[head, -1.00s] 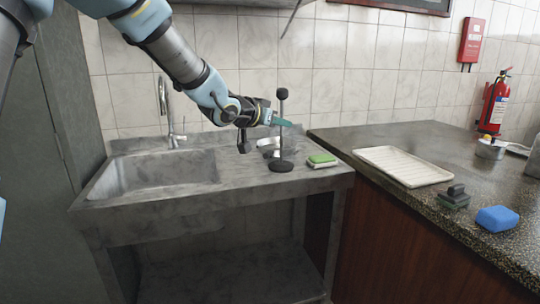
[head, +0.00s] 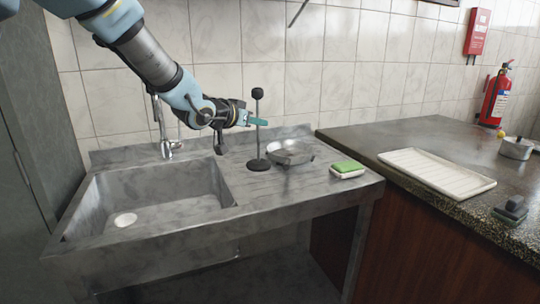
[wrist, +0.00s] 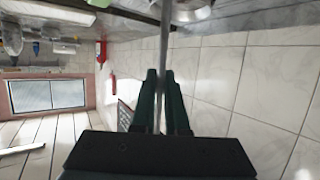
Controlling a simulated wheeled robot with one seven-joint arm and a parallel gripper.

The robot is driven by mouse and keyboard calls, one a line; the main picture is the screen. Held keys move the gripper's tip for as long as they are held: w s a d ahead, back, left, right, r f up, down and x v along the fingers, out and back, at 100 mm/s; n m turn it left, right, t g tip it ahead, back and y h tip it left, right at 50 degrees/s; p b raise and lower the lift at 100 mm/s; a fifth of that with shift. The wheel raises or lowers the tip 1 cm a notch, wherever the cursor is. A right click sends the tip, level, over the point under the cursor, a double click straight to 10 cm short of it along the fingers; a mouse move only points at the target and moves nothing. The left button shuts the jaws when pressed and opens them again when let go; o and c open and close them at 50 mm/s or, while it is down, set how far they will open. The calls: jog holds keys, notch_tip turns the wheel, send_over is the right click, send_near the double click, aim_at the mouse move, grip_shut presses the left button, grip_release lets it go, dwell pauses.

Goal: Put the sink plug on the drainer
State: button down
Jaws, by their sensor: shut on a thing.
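The sink plug (head: 258,141) appears to be the tall thin upright rod with a dark ball on top and a black disc at the bottom. My gripper (head: 258,121) is shut on its rod, above mid-height. In the wrist view the rod passes between the two green fingers of my gripper (wrist: 161,105). The disc is over the left part of the grey drainer (head: 300,186), beside the basin; I cannot tell whether it touches. The basin (head: 165,205) is left of it, with a pale round disc on its floor.
A metal bowl (head: 290,152) stands just right of the rod on the drainer. A green and white sponge (head: 347,169) lies further right. On the dark counter are a white ribbed tray (head: 436,172), a dark brush-like block (head: 511,209) and a small pan (head: 516,148).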

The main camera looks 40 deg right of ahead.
aim_at(258, 149)
jog(key=shift+f+p, duration=0.55)
jog(key=shift+f, duration=3.45)
jog(key=c, duration=0.9)
grip_release()
